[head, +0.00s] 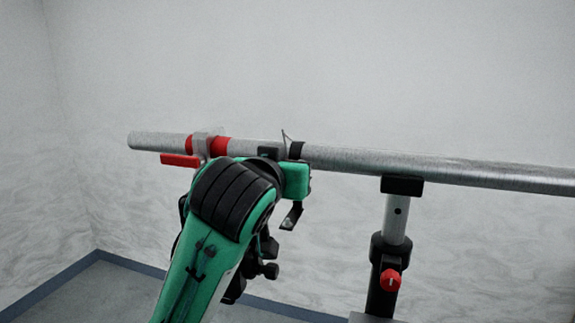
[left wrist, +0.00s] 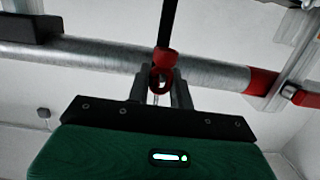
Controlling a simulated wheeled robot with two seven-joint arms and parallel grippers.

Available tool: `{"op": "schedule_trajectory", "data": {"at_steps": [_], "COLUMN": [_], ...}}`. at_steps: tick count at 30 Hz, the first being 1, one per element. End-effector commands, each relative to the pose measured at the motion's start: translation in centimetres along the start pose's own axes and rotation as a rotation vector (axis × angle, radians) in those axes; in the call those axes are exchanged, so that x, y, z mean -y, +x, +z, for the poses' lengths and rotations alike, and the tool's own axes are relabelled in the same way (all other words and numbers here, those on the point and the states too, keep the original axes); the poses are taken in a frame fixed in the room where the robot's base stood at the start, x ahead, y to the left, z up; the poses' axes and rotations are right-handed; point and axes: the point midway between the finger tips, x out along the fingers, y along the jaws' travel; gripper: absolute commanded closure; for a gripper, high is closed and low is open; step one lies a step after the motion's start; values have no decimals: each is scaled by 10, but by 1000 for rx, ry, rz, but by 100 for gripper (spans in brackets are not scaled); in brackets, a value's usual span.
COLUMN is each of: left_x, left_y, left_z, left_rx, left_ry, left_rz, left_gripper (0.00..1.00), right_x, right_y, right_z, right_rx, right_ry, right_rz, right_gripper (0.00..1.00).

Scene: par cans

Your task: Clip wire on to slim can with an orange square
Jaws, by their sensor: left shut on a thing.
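My left arm reaches up in the head view, and its gripper (head: 296,180) is at the metal pipe, mostly hidden behind my own wrist. In the left wrist view the gripper (left wrist: 162,85) is shut on a red clip (left wrist: 166,57) at the end of a dark wire or strap (left wrist: 165,22). The clip is in front of the pipe (left wrist: 205,73); I cannot tell whether it touches it. A thin wire loop (head: 287,136) shows above the pipe in the head view. No can and no orange square are visible. My right gripper is not in view.
The pipe (head: 440,167) runs across the head view on a stand (head: 396,225) with a red knob (head: 390,280). Red bands (head: 219,146) and a clamp with a red handle (head: 180,160) are near its left end. Pale walls stand behind; the space above the pipe is clear.

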Motion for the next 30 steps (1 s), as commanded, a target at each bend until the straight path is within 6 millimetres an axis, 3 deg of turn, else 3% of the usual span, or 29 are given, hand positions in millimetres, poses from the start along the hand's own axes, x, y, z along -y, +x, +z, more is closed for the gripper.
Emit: {"op": "schedule_trajectory", "data": {"at_steps": [30], "left_x": [0], "left_y": [4], "left_z": [26], "left_rx": [0], "left_ry": [0], "left_rz": [1], "left_gripper": [100], "right_x": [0], "right_y": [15], "right_z": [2], "right_rx": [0], "right_ry": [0], "right_rz": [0], "right_gripper": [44]}}
